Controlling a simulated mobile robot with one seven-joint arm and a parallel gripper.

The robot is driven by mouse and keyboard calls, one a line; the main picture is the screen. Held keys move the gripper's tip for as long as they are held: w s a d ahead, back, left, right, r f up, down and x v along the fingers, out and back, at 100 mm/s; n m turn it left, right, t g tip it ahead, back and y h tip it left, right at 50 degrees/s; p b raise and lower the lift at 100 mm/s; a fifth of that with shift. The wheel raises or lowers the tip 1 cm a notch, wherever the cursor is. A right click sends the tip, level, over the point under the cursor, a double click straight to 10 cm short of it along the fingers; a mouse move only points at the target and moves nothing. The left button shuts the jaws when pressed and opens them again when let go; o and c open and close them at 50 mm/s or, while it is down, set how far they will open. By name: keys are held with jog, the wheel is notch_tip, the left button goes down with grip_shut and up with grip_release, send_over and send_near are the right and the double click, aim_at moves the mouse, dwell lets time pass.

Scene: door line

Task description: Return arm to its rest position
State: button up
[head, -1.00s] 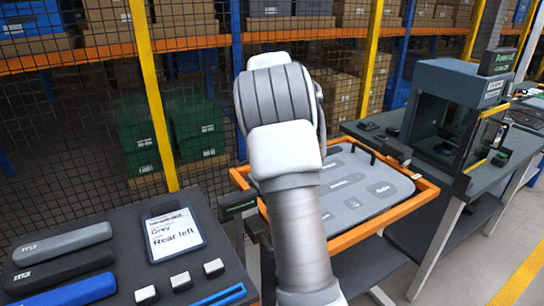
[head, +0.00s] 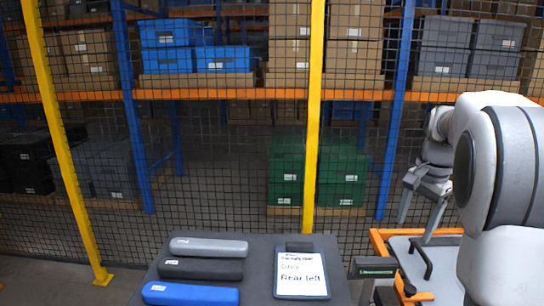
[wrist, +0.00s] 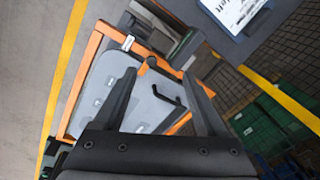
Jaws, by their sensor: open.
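My arm stands at the right of the head view, bent over the orange-framed tray. My gripper (head: 415,232) points down there, with its two fingers apart. In the wrist view my gripper (wrist: 160,75) is open, and nothing is held between its fingers. The grey panel in the orange-framed tray (head: 440,231) lies below it, largely hidden by my arm in the head view. The wrist view shows the grey panel (wrist: 110,85) with a black handle (wrist: 168,97) between the fingers in the picture; the distance to it is unclear.
A mesh fence with yellow posts (head: 314,120) stands behind, before racks of boxes. Floor shows at the left.

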jog(key=s+a+n+t, duration=0.2)
jog(key=s+a+n, duration=0.4)
jog(key=s+a, duration=0.3)
jog(key=s+a+n+t, duration=0.2)
jog(key=s+a+n, duration=0.4)
jog(key=s, duration=0.9)
jog(key=a, duration=0.3)
jog(key=shift+f+n, duration=0.2)
jog(key=shift+n, duration=0.2)
jog(key=shift+a, duration=0.1)
jog(key=c, duration=0.4)
jog(key=shift+o, duration=0.2)
jog(key=shift+d, duration=0.25)
